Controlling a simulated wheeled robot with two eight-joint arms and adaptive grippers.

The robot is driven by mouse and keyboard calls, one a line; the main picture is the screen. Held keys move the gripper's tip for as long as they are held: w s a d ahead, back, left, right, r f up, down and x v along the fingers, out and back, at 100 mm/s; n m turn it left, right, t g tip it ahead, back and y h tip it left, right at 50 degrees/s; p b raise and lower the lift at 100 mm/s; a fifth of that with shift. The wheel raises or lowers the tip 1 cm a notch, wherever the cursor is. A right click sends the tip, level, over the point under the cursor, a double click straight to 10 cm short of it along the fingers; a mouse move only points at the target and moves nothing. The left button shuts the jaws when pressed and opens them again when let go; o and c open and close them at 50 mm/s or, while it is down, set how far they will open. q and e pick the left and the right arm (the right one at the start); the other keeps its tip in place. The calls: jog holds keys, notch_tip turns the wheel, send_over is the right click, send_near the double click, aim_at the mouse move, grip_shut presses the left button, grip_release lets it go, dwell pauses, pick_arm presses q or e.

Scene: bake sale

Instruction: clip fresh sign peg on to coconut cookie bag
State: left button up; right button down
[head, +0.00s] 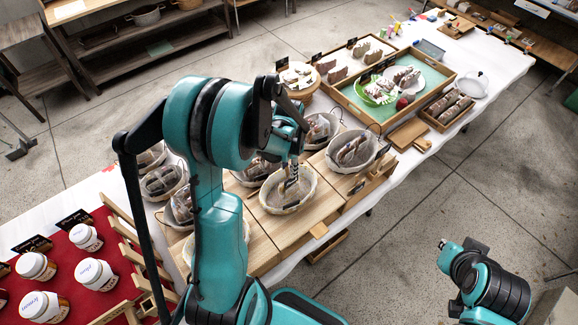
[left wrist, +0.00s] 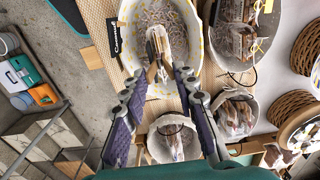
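My left gripper (head: 292,160) points down over a pale woven basket (head: 266,203) on the wooden display. In the left wrist view its two purple-padded fingers (left wrist: 160,76) are spread apart. A small wooden peg (left wrist: 153,70) with a dark upper part stands between and just beyond the fingertips, with gaps showing beside it. It overlaps a clear cookie bag (left wrist: 172,38) in the basket; whether it grips the bag I cannot tell. A black sign, apparently reading coconut (left wrist: 115,40), is at the basket's rim. My right arm shows at lower right in the head view, but no right fingers are visible.
Several other baskets of bagged cookies crowd around, including one to the right (head: 338,165). A red mat (head: 62,262) with white-lidded jars is at left. The floor at right is clear.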

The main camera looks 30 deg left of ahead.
pick_arm(q)
jog(key=o, duration=0.5)
jog(key=shift+o, duration=0.2)
jog(key=shift+r, duration=0.15)
notch_tip(320, 180, up, 7)
jog(key=p, duration=0.4)
jog(key=shift+p, duration=0.3)
dwell(0.7)
